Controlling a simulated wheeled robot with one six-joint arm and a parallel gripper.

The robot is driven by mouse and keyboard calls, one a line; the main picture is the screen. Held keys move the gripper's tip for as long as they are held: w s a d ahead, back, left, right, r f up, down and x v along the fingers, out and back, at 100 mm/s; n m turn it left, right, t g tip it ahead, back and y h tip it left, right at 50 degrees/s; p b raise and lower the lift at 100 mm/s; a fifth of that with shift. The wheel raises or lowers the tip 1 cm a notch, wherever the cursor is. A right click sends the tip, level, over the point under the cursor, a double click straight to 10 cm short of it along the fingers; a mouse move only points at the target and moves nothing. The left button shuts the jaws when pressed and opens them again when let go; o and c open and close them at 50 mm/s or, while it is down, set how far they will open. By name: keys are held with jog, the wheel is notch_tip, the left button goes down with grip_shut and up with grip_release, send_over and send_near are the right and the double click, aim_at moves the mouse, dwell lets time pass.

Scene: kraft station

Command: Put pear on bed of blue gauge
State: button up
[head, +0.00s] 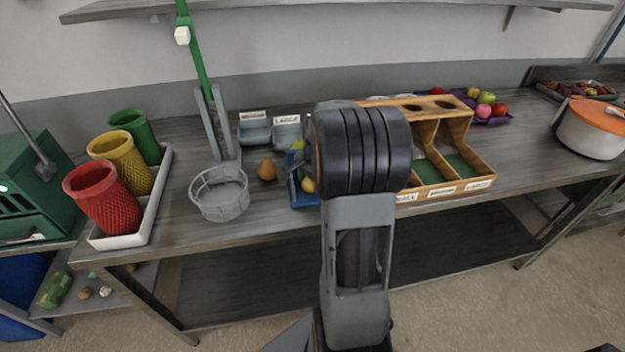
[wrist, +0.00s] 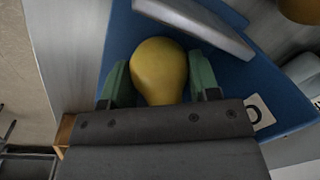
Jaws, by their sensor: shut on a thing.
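A yellow pear (wrist: 158,68) sits between the two green-padded fingers of my gripper (wrist: 160,80), which is shut on it. The blue gauge (wrist: 240,82) lies beneath the pear in the wrist view, with a grey bar (wrist: 195,25) across it. I cannot tell whether the pear touches the blue bed. In the head view, the pear (head: 308,185) and a corner of the blue gauge (head: 302,200) show left of my arm, which hides the rest.
A brown pear-shaped fruit (head: 267,170) and a grey wire basket (head: 219,194) stand left of the gauge. Grey bins (head: 254,131) are behind it. A wooden sorting box (head: 470,140) is to the right. Red, yellow and green mesh baskets stand in a white tray (head: 160,190) at far left.

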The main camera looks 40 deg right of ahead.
jog(key=shift+f, duration=0.2)
jog(key=o, duration=0.7)
jog(key=shift+c, duration=0.2)
jog(key=r, duration=0.4)
jog(key=s+r, duration=0.1)
jog(key=r, duration=0.6)
jog(key=shift+s+d+r, duration=0.15)
jog(key=shift+s+r, duration=0.15)
jog(key=s+a+f+n+t, duration=0.1)
jog(key=s+a+n, duration=0.4)
jog(key=a+n, duration=0.3)
jog(key=s+a+f+n+t, duration=0.1)
jog(key=s+a+n, duration=0.5)
jog(key=a, duration=0.7)
jog(key=shift+f+n, duration=0.6)
jog(key=shift+n, duration=0.4)
